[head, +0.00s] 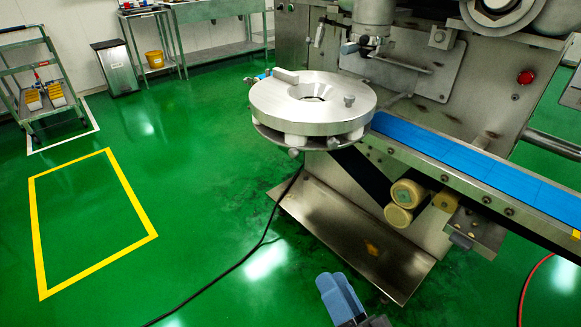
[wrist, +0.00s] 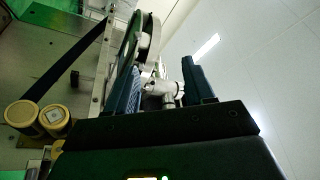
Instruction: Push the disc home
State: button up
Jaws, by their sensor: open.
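The disc (head: 272,98) is a thick silver metal ring with a central hole. It sits on a round support on the front of the machine, left of the blue belt. A raised block and a small knob stand on its top. A gap with pale blocks shows between the disc and the plate below it. My gripper (head: 338,290) is low at the bottom of the head view, well apart from the disc and nearer to me. In the wrist view its two dark blue fingers (wrist: 163,75) are spread with nothing held. A round-edged part, perhaps the disc, shows beyond them.
The blue conveyor belt (head: 465,160) runs to the right of the disc, with two tan rollers (head: 403,203) below. A nozzle (head: 372,25) hangs behind the disc. A black cable (head: 255,250) crosses the green floor.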

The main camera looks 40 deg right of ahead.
jog(key=w+d+f+m+h+b, duration=0.1)
jog(key=w+d+m+h, duration=0.15)
jog(key=w+m, duration=0.3)
jog(key=w+d+f+m+h+b, duration=0.1)
jog(key=w+m+h, duration=0.35)
jog(key=w, duration=0.25)
jog(key=m+g+h, duration=0.5)
jog(key=m, duration=0.5)
send_near(292, 156)
jog(key=shift+x, duration=4)
jog(key=shift+c, duration=0.3)
grip_shut()
